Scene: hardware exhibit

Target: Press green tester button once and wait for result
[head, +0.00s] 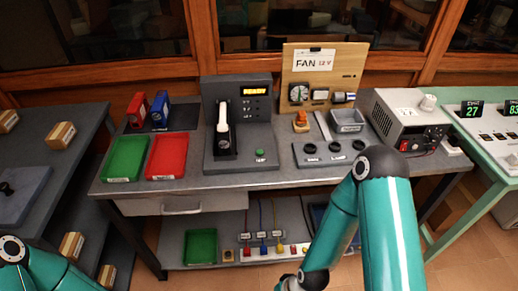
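The tester (241,95) is a dark grey console standing on the workbench, left of its middle. A white and black device (223,130) stands in the tester's left part. The button is uncovered and nothing touches it. My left arm shows only at the lower left corner, and its gripper is outside the view. My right arm bends down in front of the bench, with its gripper out of the picture.
Green (125,157) and red (166,156) trays lie left of the tester. A wooden FAN board (323,75), a grey parts tray (325,152) and a power supply (412,118) stand to its right. A lower shelf holds a green bin (200,246).

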